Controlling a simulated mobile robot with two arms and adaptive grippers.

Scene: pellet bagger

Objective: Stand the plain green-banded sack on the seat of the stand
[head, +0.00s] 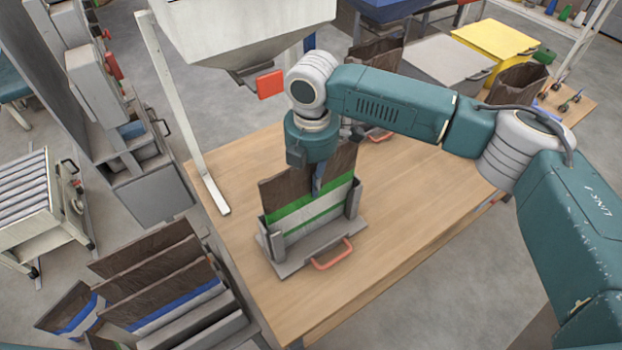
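The green-banded sack (316,207) is brown with green stripes edging a white band. It is upright between the side posts of the grey stand (295,257), which has an orange-red handle (332,256) in front. The stand's front parts hide the sack's bottom, so I cannot tell whether it touches the seat. My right gripper (317,182) points down at the middle of the sack's top, with one dark finger in front of the sack. The other finger is hidden, so its grip is unclear. My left gripper is not in view.
The wooden table (400,228) is clear right of the stand. A white hopper (235,35) with a red tab hangs behind, beside a pale post (183,110). Brown sacks with blue bands (160,290) stand at lower left. An open brown sack (518,85) stands at back right.

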